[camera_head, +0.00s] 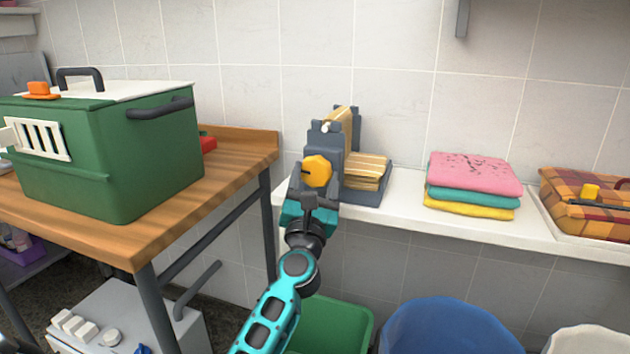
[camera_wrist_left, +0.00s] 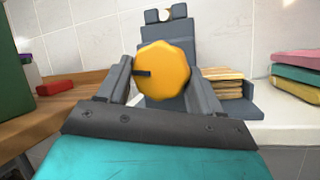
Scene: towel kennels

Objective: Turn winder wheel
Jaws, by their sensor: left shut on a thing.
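The winder wheel (camera_head: 317,170) is a yellow knob with a scalloped rim and a dark slot on its left side. It sits on the front of a grey winder (camera_head: 332,140) on the white shelf. My left gripper (camera_head: 316,180) is at the wheel, shut on it. In the left wrist view the wheel (camera_wrist_left: 163,71) lies between my two grey fingers, one on each side. Striped tan cloth (camera_head: 366,168) lies folded in the winder's tray and runs up over its top. My right gripper is not in view.
A green kennel (camera_head: 110,150) stands on the wooden table (camera_head: 232,160) at left. Folded pink, teal and yellow towels (camera_head: 472,172) and a plaid case (camera_head: 590,205) lie on the shelf (camera_head: 400,213) at right. Green (camera_head: 335,325) and blue (camera_head: 450,328) bins stand below.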

